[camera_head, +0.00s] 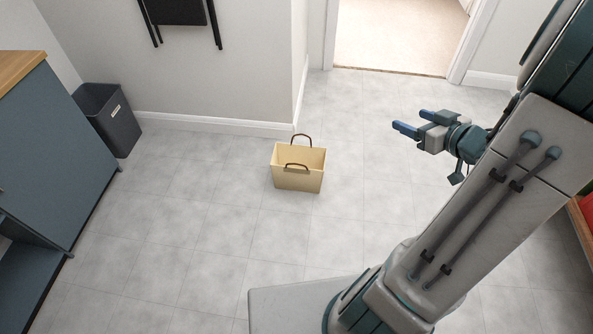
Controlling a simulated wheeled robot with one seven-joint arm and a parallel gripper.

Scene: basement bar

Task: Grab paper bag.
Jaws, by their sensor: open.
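A tan paper bag (297,181) stands upright on the tiled floor near the middle of the camera_head view. Its top is open and it has two brown loop handles, the rear one standing up and the front one lying against the front side. My gripper (408,122) is open and empty, to the right of the bag and clearly apart from it. Its blue fingers point left. No part of the gripper touches the bag.
A dark waste bin (107,121) stands by the wall at the left, next to a blue-grey cabinet (45,150) with a wooden top. A wall corner with white skirting (215,125) is just behind the bag. A doorway (400,35) opens at the back. The floor around the bag is clear.

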